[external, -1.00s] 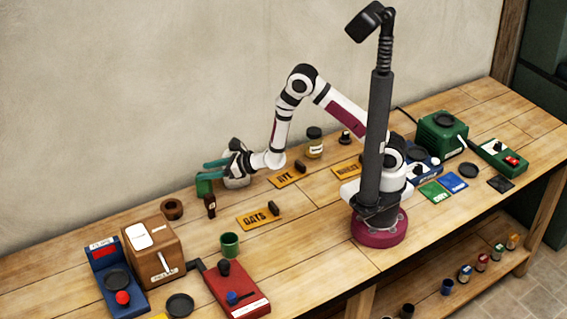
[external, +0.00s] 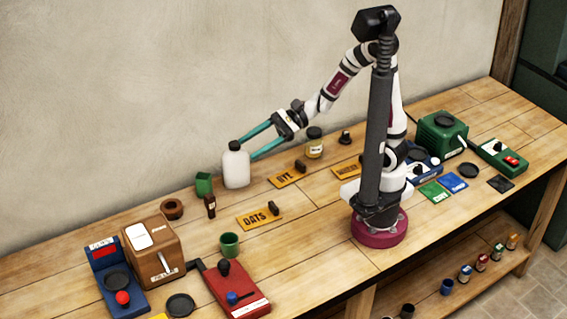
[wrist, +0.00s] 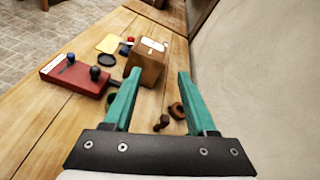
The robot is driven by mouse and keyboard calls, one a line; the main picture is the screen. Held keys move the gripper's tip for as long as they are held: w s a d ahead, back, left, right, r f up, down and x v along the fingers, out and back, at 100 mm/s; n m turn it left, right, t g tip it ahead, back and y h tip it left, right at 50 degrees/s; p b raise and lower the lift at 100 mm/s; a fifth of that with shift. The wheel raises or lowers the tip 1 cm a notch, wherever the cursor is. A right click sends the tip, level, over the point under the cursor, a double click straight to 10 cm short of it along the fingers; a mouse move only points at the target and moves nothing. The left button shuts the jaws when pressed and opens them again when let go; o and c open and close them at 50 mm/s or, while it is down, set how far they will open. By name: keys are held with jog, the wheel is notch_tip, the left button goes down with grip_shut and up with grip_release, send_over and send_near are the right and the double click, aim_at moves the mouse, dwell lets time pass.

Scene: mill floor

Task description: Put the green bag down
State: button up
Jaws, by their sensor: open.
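The green bag (external: 204,184) stands on the bench near the wall, left of a white bottle (external: 236,167) in the external view. It is small and blocky. My gripper (external: 247,149) is raised above the bench to the right of the bag, apart from it. Its two teal fingers are spread and empty. The fingertips appear beside the bottle in the picture; I cannot tell the gap in depth. In the wrist view the open fingers (wrist: 160,71) have nothing between them, and I cannot make out the bag there.
A dark brown bottle (external: 210,206) and a brown ring (external: 172,209) stand close to the bag. A brown box (external: 153,252), a green cup (external: 230,244) and a red device (external: 235,289) lie toward the front left. An OATS plate (external: 260,216) lies right of the dark bottle.

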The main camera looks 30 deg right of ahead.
jog(key=s+d+f+n+h, duration=0.1)
jog(key=d+h, duration=0.3)
jog(key=d, duration=0.4)
jog(key=s+d+f+n+h, duration=0.2)
jog(key=s+d+n+h, duration=0.2)
jog(key=d, duration=0.5)
jog(key=s+d+f+n+h, duration=0.2)
jog(key=d+h, duration=0.3)
jog(key=d, duration=0.4)
jog(key=shift+s+d+n, duration=0.15)
jog(key=shift+s+n, duration=0.25)
jog(key=shift+n, duration=0.2)
